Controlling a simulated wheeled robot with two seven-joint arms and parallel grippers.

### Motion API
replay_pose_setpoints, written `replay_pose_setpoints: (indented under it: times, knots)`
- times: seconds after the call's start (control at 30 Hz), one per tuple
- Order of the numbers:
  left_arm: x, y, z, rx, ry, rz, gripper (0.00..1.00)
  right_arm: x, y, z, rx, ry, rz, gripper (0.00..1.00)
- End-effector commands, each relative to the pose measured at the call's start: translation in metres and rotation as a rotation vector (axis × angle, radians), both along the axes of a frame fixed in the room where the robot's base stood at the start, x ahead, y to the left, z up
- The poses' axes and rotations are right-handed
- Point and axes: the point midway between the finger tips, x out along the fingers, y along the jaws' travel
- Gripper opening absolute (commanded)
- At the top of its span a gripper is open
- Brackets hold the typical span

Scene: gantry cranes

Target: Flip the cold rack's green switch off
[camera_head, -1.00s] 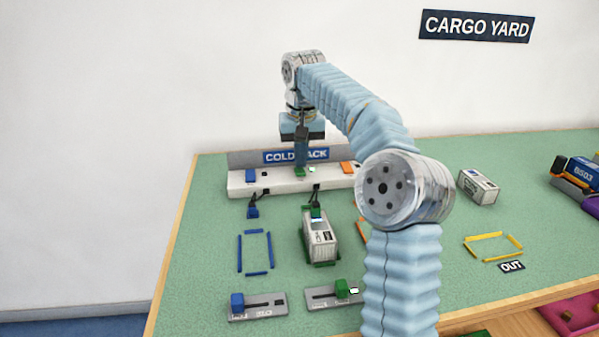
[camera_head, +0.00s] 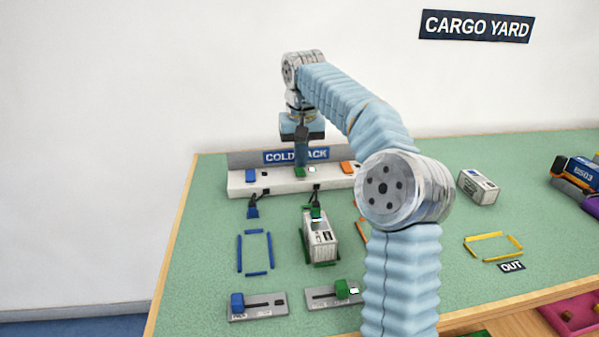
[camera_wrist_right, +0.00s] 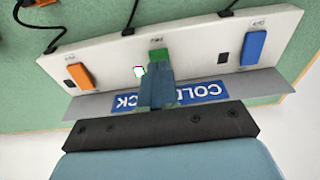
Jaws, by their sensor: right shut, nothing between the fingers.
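The cold rack (camera_head: 235,182) is a long white box with a grey back plate and a blue sign, at the back left of the table. Its green switch (camera_wrist_right: 158,56) sits in the middle of its face, between an orange switch (camera_wrist_right: 80,76) and a blue switch (camera_wrist_right: 253,48). A small white-lit indicator (camera_wrist_right: 139,71) shows beside the green switch. My right gripper (camera_head: 301,160) points down over the rack, its fingers closed and empty. In the right wrist view the fingertips (camera_wrist_right: 158,70) are at the green switch and partly cover it; I cannot tell whether they touch. My left gripper is out of view.
A white container (camera_head: 319,240) stands in a green frame in front of the rack, with a cable plugged in. Blue outline bars (camera_head: 239,254) lie left of it. Slider panels (camera_head: 258,304) sit at the front. Another white container (camera_head: 478,187) stands to the right.

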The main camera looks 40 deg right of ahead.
Motion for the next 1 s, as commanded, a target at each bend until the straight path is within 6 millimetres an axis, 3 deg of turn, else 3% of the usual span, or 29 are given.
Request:
replay_pose_setpoints:
  times: [1.0]
  knots:
    - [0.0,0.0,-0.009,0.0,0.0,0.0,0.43,0.0,0.0,-0.012,0.0,-0.001,0.0,0.0]
